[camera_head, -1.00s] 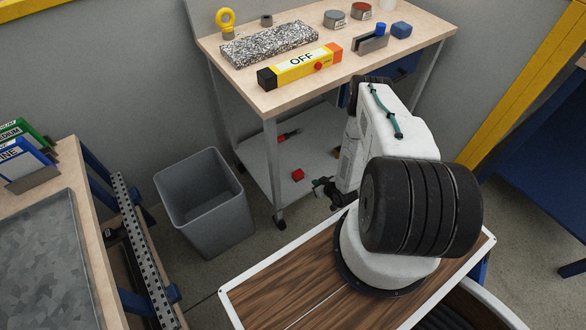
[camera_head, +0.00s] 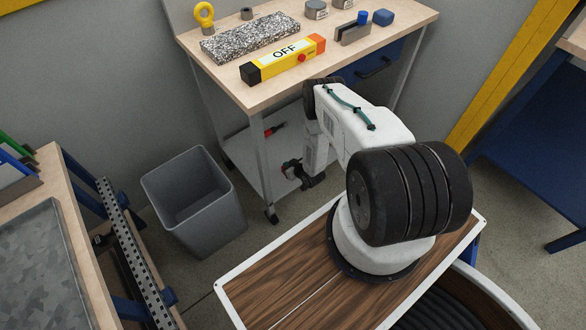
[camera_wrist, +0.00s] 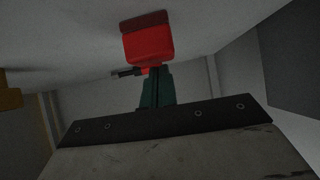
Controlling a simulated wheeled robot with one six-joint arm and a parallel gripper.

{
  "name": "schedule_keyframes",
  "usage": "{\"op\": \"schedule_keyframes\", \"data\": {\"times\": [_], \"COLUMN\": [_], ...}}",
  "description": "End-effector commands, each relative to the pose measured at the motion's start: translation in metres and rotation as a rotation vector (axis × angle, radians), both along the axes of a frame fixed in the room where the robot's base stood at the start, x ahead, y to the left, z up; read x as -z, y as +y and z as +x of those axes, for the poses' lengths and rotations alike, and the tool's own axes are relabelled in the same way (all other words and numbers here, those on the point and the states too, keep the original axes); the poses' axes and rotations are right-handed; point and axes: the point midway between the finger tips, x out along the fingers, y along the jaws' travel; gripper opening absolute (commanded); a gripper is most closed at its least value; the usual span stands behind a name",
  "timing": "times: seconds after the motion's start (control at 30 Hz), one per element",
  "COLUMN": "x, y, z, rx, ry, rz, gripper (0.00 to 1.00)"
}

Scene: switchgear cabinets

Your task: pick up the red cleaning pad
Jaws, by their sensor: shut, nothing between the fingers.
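The red cleaning pad (camera_wrist: 150,42) is a small red block with a darker red face, at the top middle of the wrist view. It lies on the pale lower shelf of the bench. My gripper (camera_wrist: 154,72) has teal fingers, shut and empty, pointing at the pad. The pad looks just beyond the fingertips; I cannot tell whether they touch. In the head view my gripper's dark end (camera_head: 292,170) reaches in over the lower shelf.
The bench top (camera_head: 300,80) above carries a yellow OFF box (camera_head: 283,59) and a speckled slab (camera_head: 250,37). A bench leg (camera_head: 262,165) and a grey bin (camera_head: 195,200) stand to the left.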

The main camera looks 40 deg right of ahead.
Motion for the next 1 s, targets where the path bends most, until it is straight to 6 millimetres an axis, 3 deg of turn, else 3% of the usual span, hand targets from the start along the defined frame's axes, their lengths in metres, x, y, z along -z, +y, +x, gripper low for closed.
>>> {"op": "schedule_keyframes", "data": {"times": [0.47,0.57,0.8,1.0], "x": [0.01,0.011,0.012,0.011], "y": [-0.002,-0.003,-0.001,0.0], "z": [-0.005,-0.017,-0.071,-0.087], "rx": [0.006,0.008,0.005,0.001], "ry": [0.009,0.014,0.018,0.015], "rz": [0.002,0.002,0.006,0.006], "gripper": [0.0,0.0,0.0,0.0]}}
